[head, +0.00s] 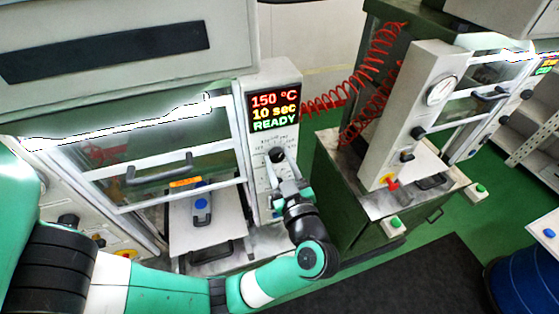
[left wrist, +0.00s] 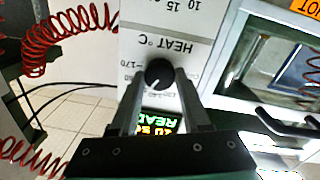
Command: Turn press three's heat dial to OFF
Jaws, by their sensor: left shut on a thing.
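The near press has a white control panel (head: 262,130) with a lit display (head: 274,107) reading 150 °C, 10 sec, READY. Its heat dial (head: 276,155) is a round black knob, which also shows in the left wrist view (left wrist: 159,72) beside upside-down "HEAT °C" lettering. My left gripper (head: 281,172) is shut on the heat dial, with one finger on each side of it in the left wrist view (left wrist: 161,86). A pale pointer line shows on the knob; its exact setting is partly hidden by the fingers. My right gripper is not in view.
A glass guard with a handle (head: 160,170) is left of the panel, above a plate holding a blue item (head: 201,206). A second press with a gauge (head: 441,90) stands right, with red coiled hoses (head: 375,90) between. A blue drum (head: 525,285) is at lower right.

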